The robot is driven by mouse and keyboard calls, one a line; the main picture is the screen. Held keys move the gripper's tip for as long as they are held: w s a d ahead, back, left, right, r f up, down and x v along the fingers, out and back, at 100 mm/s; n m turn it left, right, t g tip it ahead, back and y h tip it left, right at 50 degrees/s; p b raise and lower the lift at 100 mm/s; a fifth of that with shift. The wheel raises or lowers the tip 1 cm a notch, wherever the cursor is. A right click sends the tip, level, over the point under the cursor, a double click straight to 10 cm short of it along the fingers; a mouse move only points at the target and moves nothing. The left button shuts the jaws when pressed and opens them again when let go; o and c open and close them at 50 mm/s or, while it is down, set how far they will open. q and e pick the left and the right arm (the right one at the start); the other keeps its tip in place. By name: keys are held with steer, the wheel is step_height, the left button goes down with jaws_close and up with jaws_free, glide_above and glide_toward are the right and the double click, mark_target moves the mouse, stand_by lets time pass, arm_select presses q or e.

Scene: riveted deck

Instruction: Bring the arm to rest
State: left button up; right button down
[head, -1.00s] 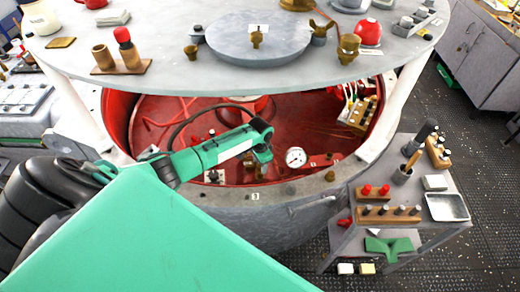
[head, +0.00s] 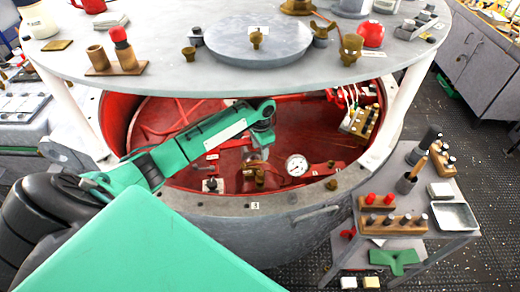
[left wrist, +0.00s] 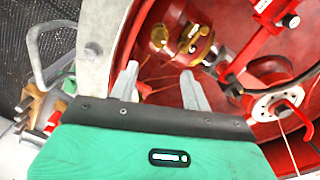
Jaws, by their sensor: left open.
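My left arm comes in from the left in the head view and reaches over the red well under the round grey table. Its green forearm (head: 210,137) points to the right. My left gripper (head: 255,158) hangs down at its end over the well, partly hidden and small there. In the left wrist view the two grey fingers of my left gripper (left wrist: 158,76) are apart, with nothing held between them. A brass fitting (left wrist: 195,42) lies beyond the fingertips; I cannot tell the exact gap. My right gripper is not in view.
The grey round tabletop (head: 150,60) overhangs the well. A white dial gauge (head: 296,165) sits in the well, right of the gripper. The well's grey rim (head: 290,203) runs in front. A trolley (head: 425,200) with tools stands at the right; dark floor lies beyond it.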

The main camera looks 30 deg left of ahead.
arm_select(q)
steer(key=shift+r, duration=0.3)
